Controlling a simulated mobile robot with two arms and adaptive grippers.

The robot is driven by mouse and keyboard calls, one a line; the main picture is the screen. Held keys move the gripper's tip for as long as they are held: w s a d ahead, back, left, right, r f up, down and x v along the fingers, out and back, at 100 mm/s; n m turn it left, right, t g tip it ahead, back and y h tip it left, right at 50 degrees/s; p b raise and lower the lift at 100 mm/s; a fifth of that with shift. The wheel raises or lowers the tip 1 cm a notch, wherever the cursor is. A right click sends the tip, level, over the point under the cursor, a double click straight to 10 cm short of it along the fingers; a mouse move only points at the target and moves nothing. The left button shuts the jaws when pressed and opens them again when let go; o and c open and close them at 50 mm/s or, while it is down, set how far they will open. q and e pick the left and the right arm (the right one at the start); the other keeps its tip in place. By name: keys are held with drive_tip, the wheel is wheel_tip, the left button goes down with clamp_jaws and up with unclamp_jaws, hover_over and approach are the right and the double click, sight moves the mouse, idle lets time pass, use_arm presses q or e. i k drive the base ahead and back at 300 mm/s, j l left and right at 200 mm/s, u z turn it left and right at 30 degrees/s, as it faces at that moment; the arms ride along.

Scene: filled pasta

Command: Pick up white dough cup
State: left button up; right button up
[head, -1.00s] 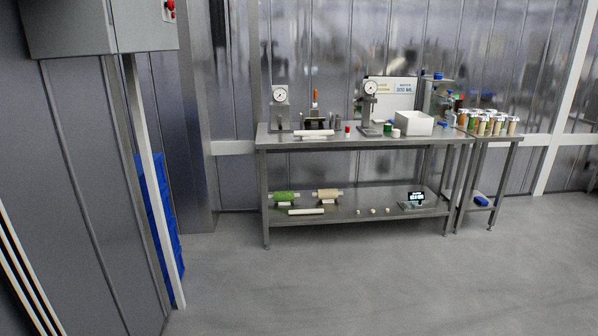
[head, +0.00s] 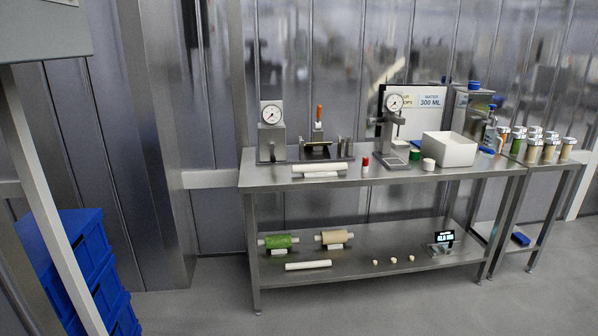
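A small white cup-like item (head: 428,164) stands upright on the steel table (head: 225,178), just in front of the white box. It looks like the white dough cup, but it is too small to tell what is in it. A green item (head: 414,155) stands close to its left, and a red-and-white item (head: 365,165) stands farther left near the front edge. Neither of my grippers is in view.
A white box (head: 449,150) and dial gauges (head: 271,113) stand on the table. Capped jars (head: 533,150) stand on a side table at right. The lower shelf holds rollers (head: 278,241). Blue crates (head: 85,262) are at left. Floor in front is clear.

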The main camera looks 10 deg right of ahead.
sight(428, 164)
drive_tip(key=i+z, duration=0.25)
drive_tip(key=i, duration=0.45)
drive_tip(key=i+z, duration=0.2)
drive_tip(key=i, duration=0.45)
drive_tip(key=i+j+z, duration=0.25)
drive_tip(key=i, duration=0.45)
